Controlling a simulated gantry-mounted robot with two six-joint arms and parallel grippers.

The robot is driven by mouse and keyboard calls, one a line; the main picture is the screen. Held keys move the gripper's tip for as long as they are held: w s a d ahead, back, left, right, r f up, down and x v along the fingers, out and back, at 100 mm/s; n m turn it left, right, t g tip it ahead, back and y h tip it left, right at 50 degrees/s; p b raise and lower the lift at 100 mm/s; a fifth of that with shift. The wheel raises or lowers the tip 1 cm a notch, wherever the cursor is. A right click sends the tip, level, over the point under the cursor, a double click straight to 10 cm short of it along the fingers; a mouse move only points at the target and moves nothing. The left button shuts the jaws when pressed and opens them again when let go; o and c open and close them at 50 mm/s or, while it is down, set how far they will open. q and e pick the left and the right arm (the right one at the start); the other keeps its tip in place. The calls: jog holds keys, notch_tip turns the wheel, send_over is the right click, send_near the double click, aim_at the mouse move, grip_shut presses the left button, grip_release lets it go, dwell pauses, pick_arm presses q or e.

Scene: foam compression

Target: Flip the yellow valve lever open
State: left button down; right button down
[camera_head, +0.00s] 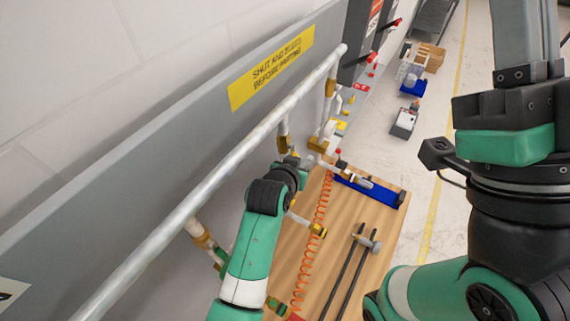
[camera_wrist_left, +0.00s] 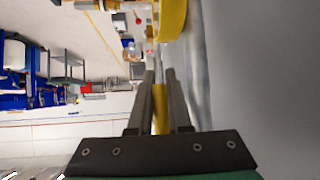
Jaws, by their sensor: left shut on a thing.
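My left gripper (camera_head: 298,161) is beside the pipe drop at the wall, above the wooden bench. In the left wrist view its two fingers (camera_wrist_left: 160,85) are on either side of a narrow yellow lever (camera_wrist_left: 159,108), and the gripper is shut on it. A larger yellow part (camera_wrist_left: 172,18) shows just beyond the fingertips; I cannot tell whether it belongs to the lever. In the head view the wrist mostly hides the lever. A brass fitting (camera_head: 283,143) hangs from the pipe just above the gripper. My right arm fills the right side, but its gripper is out of view.
A long white pipe (camera_head: 200,187) runs along the grey wall panel under a yellow sign (camera_head: 272,68). The wooden bench (camera_head: 285,262) holds an orange coiled hose (camera_head: 318,215), a blue tray (camera_head: 386,199) and dark rods (camera_head: 343,275).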

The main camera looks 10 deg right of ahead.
pick_arm(q)
jog(key=shift+s+a+f+g, duration=0.15)
jog(key=shift+f+g, duration=0.05)
jog(key=shift+g, duration=0.1)
pick_arm(e)
jog(key=shift+a, duration=0.15)
pick_arm(q)
jog(key=c, duration=0.8)
grip_release()
jog(key=shift+c, duration=0.2)
jog(key=shift+r, duration=0.1)
